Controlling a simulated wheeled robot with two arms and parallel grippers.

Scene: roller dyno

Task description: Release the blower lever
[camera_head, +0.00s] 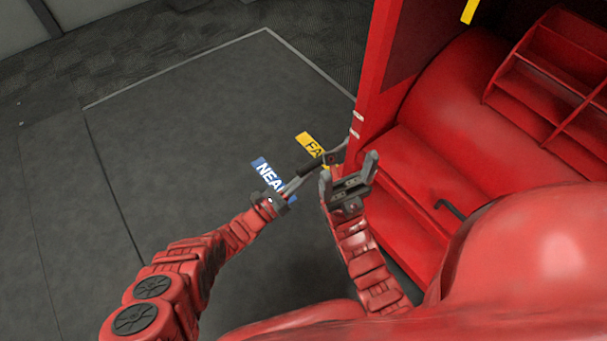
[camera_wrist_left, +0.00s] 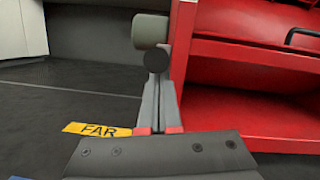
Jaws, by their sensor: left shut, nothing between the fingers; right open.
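The blower lever has a dark handle (camera_head: 311,166) and a grey metal arm (camera_head: 337,155) beside the red frame post. In the left wrist view the round dark end of the handle (camera_wrist_left: 157,60) is just beyond my fingertips. My left gripper (camera_head: 299,181) is shut and empty, pointing at the handle's near end; it also shows in the left wrist view (camera_wrist_left: 160,82). Whether it touches the handle I cannot tell. My right gripper (camera_head: 349,169) is open and empty, close to the lever arm and the red machine.
A blue NEAR label (camera_head: 268,174) and a yellow FAR label (camera_head: 310,143) lie by the lever. The red machine (camera_head: 437,155) with its post (camera_head: 373,80) and shelves (camera_head: 550,70) fills the right side. The dark floor mat (camera_head: 190,130) on the left is clear.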

